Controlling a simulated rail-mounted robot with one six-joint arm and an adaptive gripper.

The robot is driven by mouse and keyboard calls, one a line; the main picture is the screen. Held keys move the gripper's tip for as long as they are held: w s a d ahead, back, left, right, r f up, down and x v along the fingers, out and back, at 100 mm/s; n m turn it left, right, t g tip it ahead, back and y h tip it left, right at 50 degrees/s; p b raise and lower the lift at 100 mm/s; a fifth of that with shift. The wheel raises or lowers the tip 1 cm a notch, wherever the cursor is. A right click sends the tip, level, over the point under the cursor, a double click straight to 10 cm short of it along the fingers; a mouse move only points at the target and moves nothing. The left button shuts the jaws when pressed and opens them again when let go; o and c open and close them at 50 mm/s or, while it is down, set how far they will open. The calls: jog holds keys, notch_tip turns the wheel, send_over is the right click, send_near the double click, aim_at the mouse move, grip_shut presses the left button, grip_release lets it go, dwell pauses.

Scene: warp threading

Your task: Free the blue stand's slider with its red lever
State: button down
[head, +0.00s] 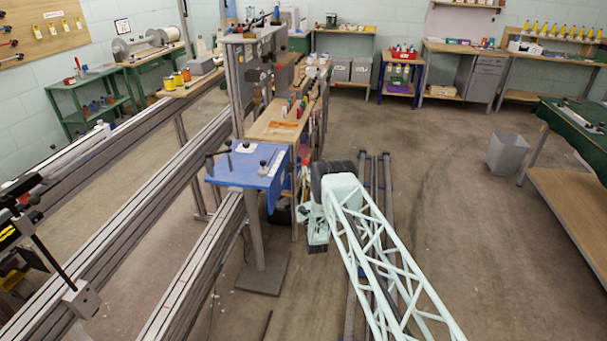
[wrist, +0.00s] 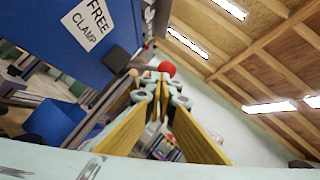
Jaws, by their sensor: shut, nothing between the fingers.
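The blue stand (head: 246,166) stands beside the rails in the head view, with black-knobbed handles on top. In the wrist view, its blue panel (wrist: 75,40) fills the upper left and bears a white label reading FREE and CLAMP. The red ball knob of the lever (wrist: 167,68) shows just beyond my fingertips. My gripper (wrist: 162,92) is shut and empty, its yellow-sided fingers together just below the knob in the picture. I cannot tell whether they touch it.
Long metal rails (head: 130,220) run along the left of the stand. A wooden bench top (head: 275,122) with tools and bobbins lies just behind it. A grey bin (head: 507,153) stands at the right, and the floor (head: 450,190) between is mostly clear.

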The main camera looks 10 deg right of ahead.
jog(key=shift+f, duration=0.15)
jog(key=s+f, duration=0.8)
jog(key=s, duration=0.1)
jog(key=shift+s+a+f, duration=0.25)
jog(key=shift+a+f, duration=0.1)
jog(key=shift+a, duration=0.05)
dwell(0.5)
dwell(0.5)
